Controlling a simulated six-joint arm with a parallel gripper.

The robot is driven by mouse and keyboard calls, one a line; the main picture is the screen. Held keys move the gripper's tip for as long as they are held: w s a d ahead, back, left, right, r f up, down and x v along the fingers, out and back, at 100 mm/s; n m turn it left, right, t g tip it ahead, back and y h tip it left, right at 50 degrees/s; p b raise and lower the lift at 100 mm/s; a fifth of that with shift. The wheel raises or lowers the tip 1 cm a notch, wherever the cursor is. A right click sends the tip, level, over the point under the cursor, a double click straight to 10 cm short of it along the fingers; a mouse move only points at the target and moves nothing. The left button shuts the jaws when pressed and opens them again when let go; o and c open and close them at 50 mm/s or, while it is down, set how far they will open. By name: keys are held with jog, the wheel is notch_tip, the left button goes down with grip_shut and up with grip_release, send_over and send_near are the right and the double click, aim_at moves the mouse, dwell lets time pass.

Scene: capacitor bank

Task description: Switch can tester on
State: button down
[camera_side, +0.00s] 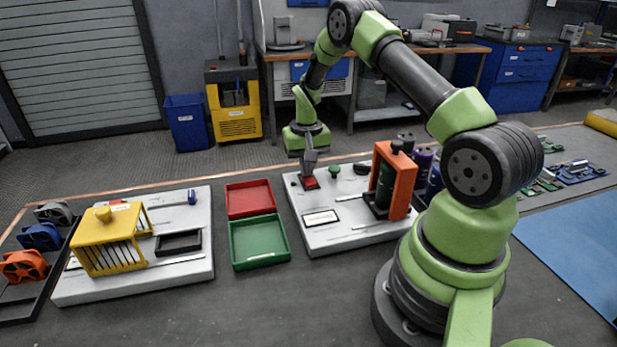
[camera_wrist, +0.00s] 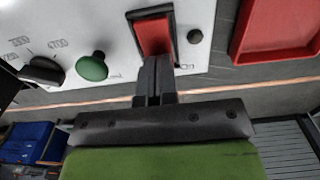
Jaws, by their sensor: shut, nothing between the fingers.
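The can tester (camera_side: 345,236) is a white panel box in the middle of the side view, with an orange frame (camera_side: 402,185) holding a dark green can (camera_side: 385,185). Its red rocker switch (camera_wrist: 154,36) sits in a black bezel in the wrist view, and shows red under my gripper in the side view (camera_side: 309,182). My gripper (camera_wrist: 154,62) is shut and empty, with its fingertips at the lower end of the rocker. The fingertips hide that end. They look to be touching it or just above it. I cannot tell which way the rocker is tilted.
A green knob (camera_wrist: 92,66) and a black dial (camera_wrist: 41,71) stand beside the switch. A red tray (camera_side: 249,198) and a green tray (camera_side: 259,242) lie left of the tester. A yellow cage (camera_side: 108,238) stands on another white panel farther left. Dark cans stand behind the orange frame.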

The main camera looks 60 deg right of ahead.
jog(key=shift+r, duration=3.5)
jog(key=shift+a+r, duration=0.15)
jog(key=shift+r, duration=0.2)
jog(key=s+a+r+n+t, duration=0.1)
jog(key=s+a+r+t, duration=0.1)
jog(key=a+r, duration=0.5)
jog(key=s+a+r+n+t, duration=0.1)
jog(key=s+a+r+t, duration=0.15)
jog(key=a+r, duration=0.5)
jog(key=s+a+r+n+t+y, duration=0.1)
jog(key=s+a+r, duration=0.1)
jog(key=s, duration=0.5)
jog(key=s+a+r+n+t+y, duration=0.1)
jog(key=s+a+r+n, duration=0.1)
jog(key=s+a, duration=0.3)
jog(key=shift+s+a+r+t, duration=0.3)
jog(key=shift+s+r, duration=0.2)
jog(key=shift+s, duration=0.35)
